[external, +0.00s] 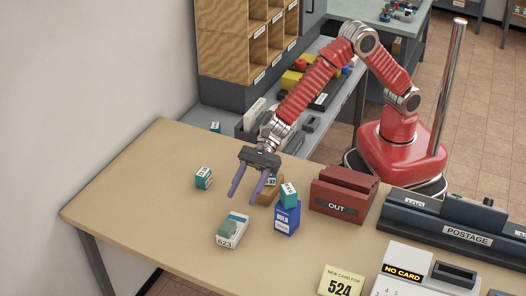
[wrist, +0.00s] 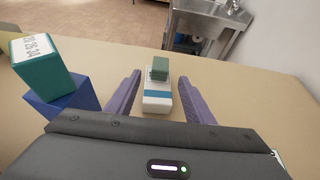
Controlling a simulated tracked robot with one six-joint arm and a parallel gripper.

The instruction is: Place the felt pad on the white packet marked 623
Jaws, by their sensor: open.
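The white packet marked 623 (external: 240,235) lies on the table near the front, with a blue band across it. A small grey-green block that looks like the felt pad (external: 226,229) sits on top of the packet, at its near end in the external view. In the wrist view the pad (wrist: 160,67) rests on the far end of the packet (wrist: 157,101). My gripper (external: 242,201) is open and empty, pointing down behind the packet. In the wrist view its purple fingers stand to either side of the packet, and I see no contact with the pad.
A blue box (external: 287,218) with a teal box (external: 289,194) on top stands right of the packet. A brown block (external: 268,196) is partly hidden behind my gripper. Another teal box (external: 204,177) stands left. The red OUT tray (external: 341,198) is farther right. The table's front left is clear.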

